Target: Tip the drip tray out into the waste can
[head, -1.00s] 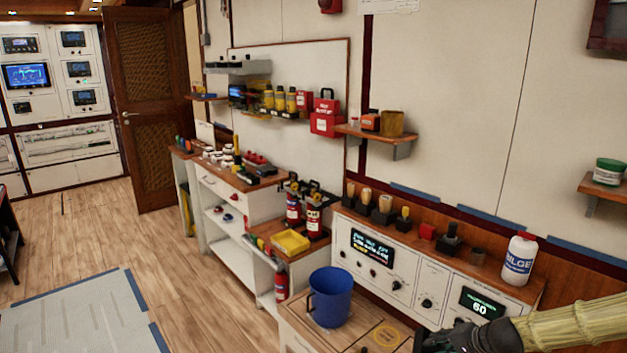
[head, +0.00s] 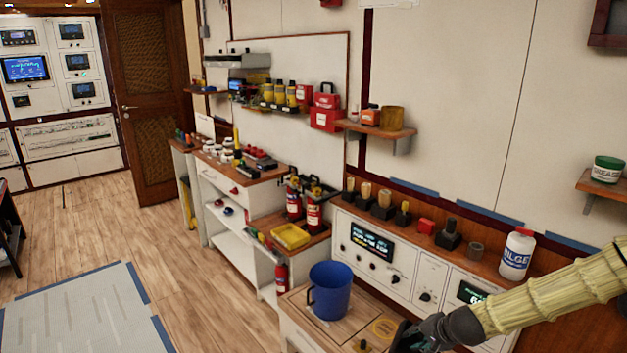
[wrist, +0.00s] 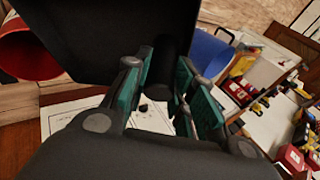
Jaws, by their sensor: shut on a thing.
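A large flat black thing (wrist: 120,35), which looks like the drip tray, fills the upper left of the wrist view. My gripper (wrist: 168,80) is shut on its dark round handle, between green finger pads. Whether the tray holds anything is hidden. In the head view my gripper (head: 410,338) is low at the bottom edge, right of the blue bucket (head: 330,291). The bucket has a side handle, stands upright on the wooden counter and shows partly in the wrist view. A red open-topped can (wrist: 28,52) shows at the wrist view's left edge; which vessel is the waste can is unclear.
A yellow tray (head: 290,236) sits on the shelf behind the bucket, near fire extinguishers (head: 313,212). A control panel (head: 373,245) with knobs and a white bilge bottle (head: 517,254) stand behind my arm. Open floor (head: 190,290) lies to the left.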

